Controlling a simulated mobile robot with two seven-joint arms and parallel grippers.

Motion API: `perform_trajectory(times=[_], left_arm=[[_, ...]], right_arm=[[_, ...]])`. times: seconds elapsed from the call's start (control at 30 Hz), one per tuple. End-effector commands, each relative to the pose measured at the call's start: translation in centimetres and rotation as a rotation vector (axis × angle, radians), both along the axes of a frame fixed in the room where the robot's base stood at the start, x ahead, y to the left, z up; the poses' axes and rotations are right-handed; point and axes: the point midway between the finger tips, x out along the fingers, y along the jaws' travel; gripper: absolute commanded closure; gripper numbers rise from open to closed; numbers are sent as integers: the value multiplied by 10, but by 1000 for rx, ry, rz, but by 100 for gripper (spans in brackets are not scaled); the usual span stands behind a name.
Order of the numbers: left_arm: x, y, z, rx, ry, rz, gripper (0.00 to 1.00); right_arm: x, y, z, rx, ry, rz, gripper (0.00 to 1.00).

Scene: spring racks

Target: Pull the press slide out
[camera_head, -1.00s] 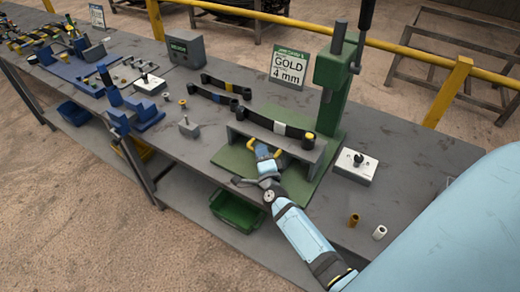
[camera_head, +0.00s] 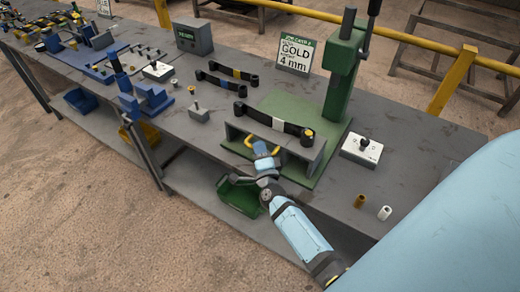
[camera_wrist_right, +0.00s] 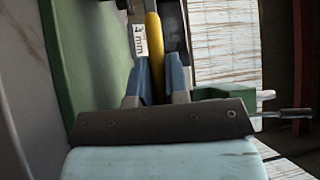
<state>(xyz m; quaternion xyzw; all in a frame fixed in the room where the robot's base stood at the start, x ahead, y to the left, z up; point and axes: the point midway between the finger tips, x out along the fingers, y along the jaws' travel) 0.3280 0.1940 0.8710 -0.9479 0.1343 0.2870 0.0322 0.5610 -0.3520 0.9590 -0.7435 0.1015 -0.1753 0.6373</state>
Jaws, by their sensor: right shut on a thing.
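The press slide (camera_head: 294,150) is a grey carrier on the green base plate (camera_head: 300,101) of the green press (camera_head: 342,80). A dark leaf spring (camera_head: 262,118) with a white band and rolled ends lies on it. A yellow handle (camera_head: 248,141) is on the slide's near side. My right gripper (camera_head: 261,149) is at this handle, shut on it. In the right wrist view the yellow handle (camera_wrist_right: 153,42) runs between my blue fingers (camera_wrist_right: 156,78). My left gripper is not in view.
A white switch box (camera_head: 362,150) and two small bushings (camera_head: 371,206) are at right. Two more springs (camera_head: 227,83) lie at left. A green bin (camera_head: 239,195) is below the bench edge.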

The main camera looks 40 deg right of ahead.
Motion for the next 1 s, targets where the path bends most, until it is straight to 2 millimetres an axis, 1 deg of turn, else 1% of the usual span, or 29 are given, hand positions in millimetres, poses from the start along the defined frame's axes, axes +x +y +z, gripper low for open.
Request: perform_trajectory(times=[0.03,0.07,0.1,0.13,0.4,0.53,0.67,0.9,1.0], left_arm=[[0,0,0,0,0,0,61],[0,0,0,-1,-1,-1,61],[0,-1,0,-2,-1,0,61],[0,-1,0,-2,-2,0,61],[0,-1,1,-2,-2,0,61],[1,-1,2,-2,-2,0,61],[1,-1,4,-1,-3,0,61],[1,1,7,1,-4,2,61],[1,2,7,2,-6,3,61]], right_arm=[[-1,5,-4,5,8,7,81],[-1,5,-4,5,8,7,74],[-1,5,-4,5,8,7,65],[-1,4,-4,5,6,6,60],[-1,3,-2,2,4,5,60],[-10,6,-3,2,5,4,60],[-32,15,-6,2,7,5,60],[-79,35,-13,2,8,6,60],[-94,41,-15,4,6,5,60]])
